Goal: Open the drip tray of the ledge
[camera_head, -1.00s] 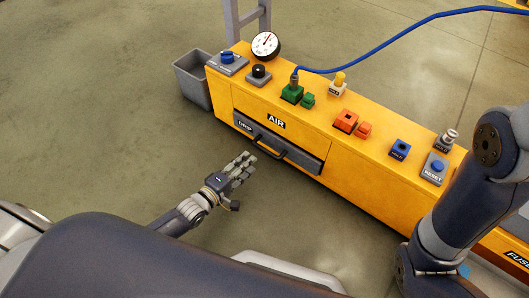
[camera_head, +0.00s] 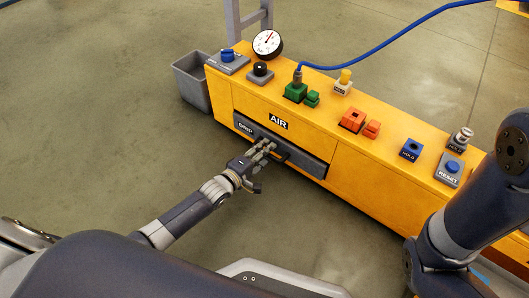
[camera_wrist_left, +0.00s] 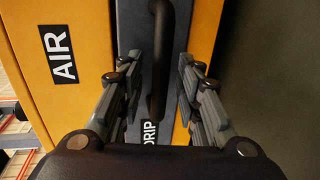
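The drip tray (camera_head: 312,163) is a grey drawer front with a black bar handle, set low in the yellow ledge (camera_head: 350,185). It looks shut, flush with the ledge front. My left gripper (camera_head: 266,148) is at the handle in the head view and hides much of it. In the left wrist view, the black handle (camera_wrist_left: 158,75) stands between the two open fingers of my left gripper (camera_wrist_left: 155,95), with a gap on each side. The word DRIP shows on the grey front below the handle. My right gripper is out of view; only my right arm shows at the right.
The ledge top carries a gauge (camera_head: 267,44), a green block (camera_head: 295,92) with a blue hose (camera_head: 390,45), orange blocks (camera_head: 353,120), and blue HOLD and RESET buttons (camera_head: 452,168). A grey bin (camera_head: 191,82) stands at the left end. The floor before the ledge is clear.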

